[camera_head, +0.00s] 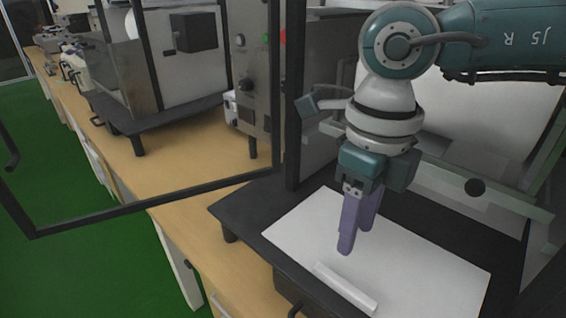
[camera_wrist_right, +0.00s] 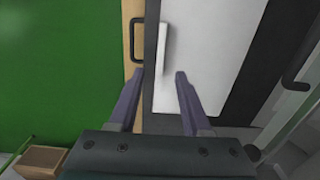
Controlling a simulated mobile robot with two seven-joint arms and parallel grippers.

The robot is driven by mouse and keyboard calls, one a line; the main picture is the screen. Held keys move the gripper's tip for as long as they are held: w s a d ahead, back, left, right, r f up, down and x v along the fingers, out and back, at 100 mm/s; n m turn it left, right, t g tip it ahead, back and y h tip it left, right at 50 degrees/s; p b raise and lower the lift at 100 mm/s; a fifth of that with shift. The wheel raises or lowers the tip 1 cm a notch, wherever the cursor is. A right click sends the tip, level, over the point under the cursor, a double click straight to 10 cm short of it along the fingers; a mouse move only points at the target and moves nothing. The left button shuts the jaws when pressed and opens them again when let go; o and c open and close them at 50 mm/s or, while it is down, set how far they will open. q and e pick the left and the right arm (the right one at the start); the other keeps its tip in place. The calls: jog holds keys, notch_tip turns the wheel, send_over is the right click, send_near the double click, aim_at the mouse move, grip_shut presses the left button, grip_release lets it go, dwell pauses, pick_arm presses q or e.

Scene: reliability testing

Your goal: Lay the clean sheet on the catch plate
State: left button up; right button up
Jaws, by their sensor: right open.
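A white sheet (camera_head: 430,268) lies flat on the black catch plate (camera_head: 240,208), with dark margin showing around it. A raised white strip (camera_head: 346,288) runs along the sheet's near left edge. My right gripper (camera_head: 356,240) points down over the sheet with its purple fingers apart and nothing between them. In the right wrist view the strip (camera_wrist_right: 162,48) lies just beyond the open fingertips (camera_wrist_right: 157,76), and the sheet (camera_wrist_right: 205,45) extends to the right. I cannot tell whether the fingertips touch the sheet. My left gripper is not in view.
A dark-framed door (camera_head: 150,203) stands open at the left. A control panel (camera_head: 252,75) with buttons is behind it. Another machine (camera_head: 165,65) stands farther along the wooden bench (camera_head: 170,165). A black handle (camera_wrist_right: 137,40) shows beside the plate. Green floor (camera_head: 70,265) is clear.

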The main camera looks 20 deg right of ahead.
jog(key=s+a+r+y, duration=0.2)
jog(key=a+y, duration=0.3)
jog(key=a, duration=0.5)
jog(key=s+a+r+y, duration=0.2)
jog(key=a+r+y, duration=0.15)
jog(key=a, duration=0.65)
jog(key=a+r+m+t+y, duration=0.2)
jog(key=a+r+y, duration=0.3)
jog(key=a+r, duration=0.1)
jog(key=w+d+r+m+t+y, duration=0.1)
jog(key=w+r+m+t+y, duration=0.3)
jog(key=r+m+t, duration=0.7)
jog(key=w+d+f+m+t+h, duration=0.15)
jog(key=d+f+m+h, duration=0.25)
jog(key=d+m+h, duration=0.5)
jog(key=w+d+f+m+t+h, duration=0.1)
jog(key=w+d+f+m+h, duration=0.25)
jog(key=d+m+h, duration=0.6)
jog(key=s+d+f+m+g, duration=0.1)
jog(key=s+f+m+g, duration=0.2)
jog(key=s+f+g, duration=0.3)
jog(key=s+d+f+m+g+y, duration=0.1)
jog(key=s+f+m+g, duration=0.3)
jog(key=s+f, duration=0.5)
jog(key=s+d+g, duration=0.1)
jog(key=s+g, duration=0.1)
jog(key=s, duration=0.4)
jog(key=shift+d+f, duration=0.25)
jog(key=shift+f, duration=0.1)
jog(key=shift+r, duration=0.1)
